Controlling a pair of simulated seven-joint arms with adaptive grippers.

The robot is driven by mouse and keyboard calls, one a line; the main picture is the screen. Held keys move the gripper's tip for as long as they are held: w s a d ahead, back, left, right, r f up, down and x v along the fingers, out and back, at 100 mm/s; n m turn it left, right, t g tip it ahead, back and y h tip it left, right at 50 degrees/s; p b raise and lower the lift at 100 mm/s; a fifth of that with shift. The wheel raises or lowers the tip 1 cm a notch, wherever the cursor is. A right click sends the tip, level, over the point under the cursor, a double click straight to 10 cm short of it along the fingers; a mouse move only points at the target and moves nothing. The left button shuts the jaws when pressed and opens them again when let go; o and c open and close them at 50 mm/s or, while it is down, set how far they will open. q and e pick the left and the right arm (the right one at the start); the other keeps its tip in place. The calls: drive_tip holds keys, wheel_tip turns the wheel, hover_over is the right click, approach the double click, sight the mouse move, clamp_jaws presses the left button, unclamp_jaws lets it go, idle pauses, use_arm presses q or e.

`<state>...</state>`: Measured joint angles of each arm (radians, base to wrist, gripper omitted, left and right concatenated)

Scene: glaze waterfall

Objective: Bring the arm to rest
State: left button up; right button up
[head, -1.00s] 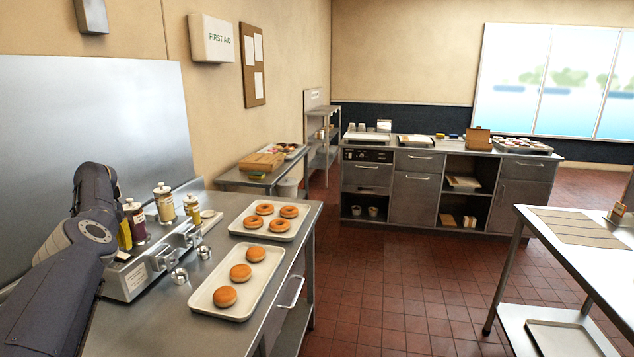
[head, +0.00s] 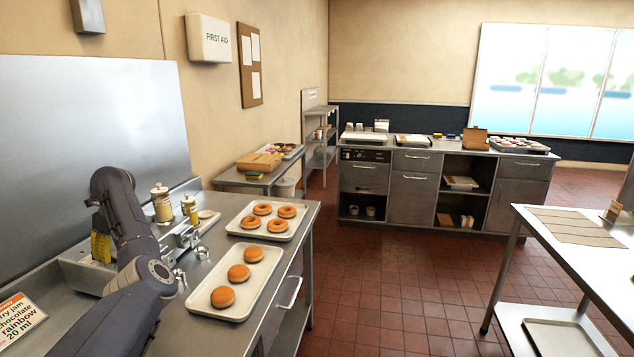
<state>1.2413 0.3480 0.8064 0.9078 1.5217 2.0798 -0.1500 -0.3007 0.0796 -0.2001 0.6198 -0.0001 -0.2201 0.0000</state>
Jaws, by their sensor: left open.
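My left arm rises from the bottom left and bends over the left counter. My left gripper (head: 96,218) is open at the far side of the arm, mostly hidden by it, above the metal rack (head: 85,272). A yellow bottle (head: 100,247) shows just below it. I see nothing held. The right gripper is out of view.
Two trays of donuts, a near one (head: 196,308) and a far one (head: 264,236), lie on the counter's right side. Small metal cups (head: 202,253) stand beside the rack. An order card (head: 18,318) stands at the lower left. Open tiled floor lies right of the counter.

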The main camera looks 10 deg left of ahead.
use_arm(q)
drive_tip(key=v, duration=1)
idle(1.3)
